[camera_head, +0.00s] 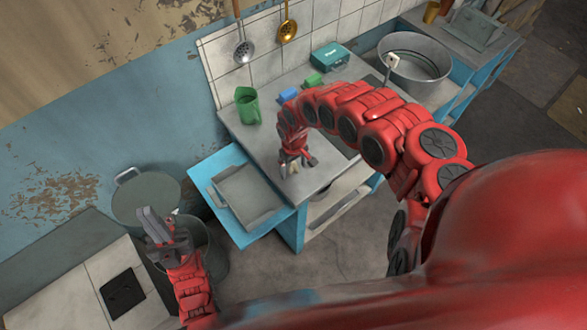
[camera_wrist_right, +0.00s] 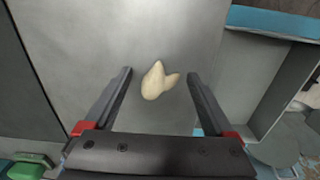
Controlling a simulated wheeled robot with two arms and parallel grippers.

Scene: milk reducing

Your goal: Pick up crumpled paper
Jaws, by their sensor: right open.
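A small cream-coloured crumpled piece of paper (camera_wrist_right: 158,82) lies on the grey counter top in the right wrist view. It shows between and just beyond my right gripper's two spread fingers. In the head view my right gripper (camera_head: 297,161) points down over the counter near its front edge, open and empty. A pale bit of the paper (camera_head: 292,167) shows beside its fingers there, partly hidden. My left gripper (camera_head: 157,226) is far to the left, above a grey bucket, away from the paper. Whether its fingers are apart is unclear.
A large metal basin (camera_head: 414,62) is at the back right. A grey tray (camera_head: 247,192) rests on the lower blue side shelf.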

